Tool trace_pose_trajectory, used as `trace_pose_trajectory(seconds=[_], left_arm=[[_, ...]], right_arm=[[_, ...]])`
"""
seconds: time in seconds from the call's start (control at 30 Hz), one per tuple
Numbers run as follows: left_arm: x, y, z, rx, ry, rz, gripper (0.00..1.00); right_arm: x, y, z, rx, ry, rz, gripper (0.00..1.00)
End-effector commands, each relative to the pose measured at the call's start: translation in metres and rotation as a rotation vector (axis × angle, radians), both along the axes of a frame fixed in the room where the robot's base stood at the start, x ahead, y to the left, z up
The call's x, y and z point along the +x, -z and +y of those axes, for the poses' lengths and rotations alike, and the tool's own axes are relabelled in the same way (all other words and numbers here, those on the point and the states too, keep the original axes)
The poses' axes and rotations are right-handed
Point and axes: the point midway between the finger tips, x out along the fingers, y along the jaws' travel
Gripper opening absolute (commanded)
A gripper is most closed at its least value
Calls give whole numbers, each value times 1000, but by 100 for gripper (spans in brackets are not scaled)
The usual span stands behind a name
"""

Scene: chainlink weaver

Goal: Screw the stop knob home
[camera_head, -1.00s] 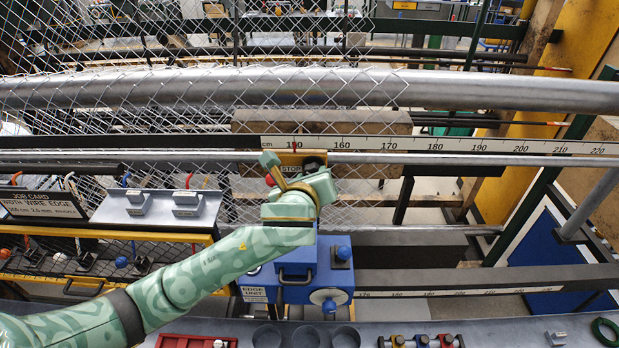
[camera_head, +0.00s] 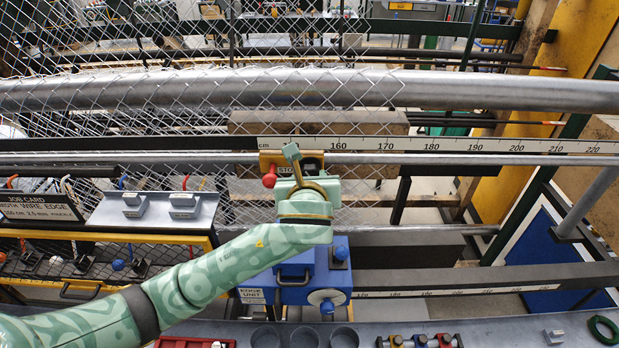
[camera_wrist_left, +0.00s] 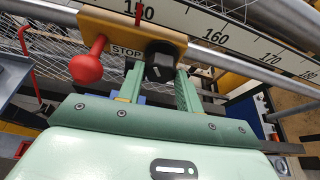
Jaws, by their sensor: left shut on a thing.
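The yellow stop block (camera_head: 309,158), labelled STOP, sits on the steel rail under the cm scale; its red pointer is at about 150 in the left wrist view. A red ball-ended handle (camera_head: 269,177) sticks out from its left side and also shows in the left wrist view (camera_wrist_left: 87,66). The black stop knob (camera_wrist_left: 159,62) is on the block's front face, right of the STOP label. My left gripper (camera_wrist_left: 158,78) has its two green fingers on either side of the knob, shut on it. In the head view my left gripper (camera_head: 295,165) hides the knob. My right gripper is not in view.
The cm scale (camera_head: 430,146) runs right along the rail. Below stands the blue edge unit (camera_head: 324,272). A job card (camera_head: 40,207) and a grey tray (camera_head: 158,212) are at the left. Chain-link mesh hangs behind the block.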

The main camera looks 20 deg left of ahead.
Motion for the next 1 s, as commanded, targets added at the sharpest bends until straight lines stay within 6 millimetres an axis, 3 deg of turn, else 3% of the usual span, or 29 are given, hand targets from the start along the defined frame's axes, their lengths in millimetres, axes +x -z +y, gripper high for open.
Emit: trace_pose_trajectory(seconds=[0.13, 0.17, 0.2, 0.23, 0.5, 0.63, 0.77, 1.0], left_arm=[[0, 1, 0, -1, 0, 1, 13], [0, 1, 0, -1, 0, 2, 44], [0, 1, 0, -1, 0, 2, 55], [0, 1, 0, -1, 0, 1, 57], [-1, 0, 0, -2, 0, 0, 57], [-10, -3, -4, -6, 2, 0, 57], [-34, -13, -11, -7, 4, 1, 57], [-94, -39, -26, -11, 4, 1, 57]], right_arm=[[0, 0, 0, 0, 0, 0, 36], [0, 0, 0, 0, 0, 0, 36], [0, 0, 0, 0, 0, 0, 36], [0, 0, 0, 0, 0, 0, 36], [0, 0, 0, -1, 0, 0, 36], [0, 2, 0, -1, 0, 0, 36], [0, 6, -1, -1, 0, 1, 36], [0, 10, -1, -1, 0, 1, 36]])
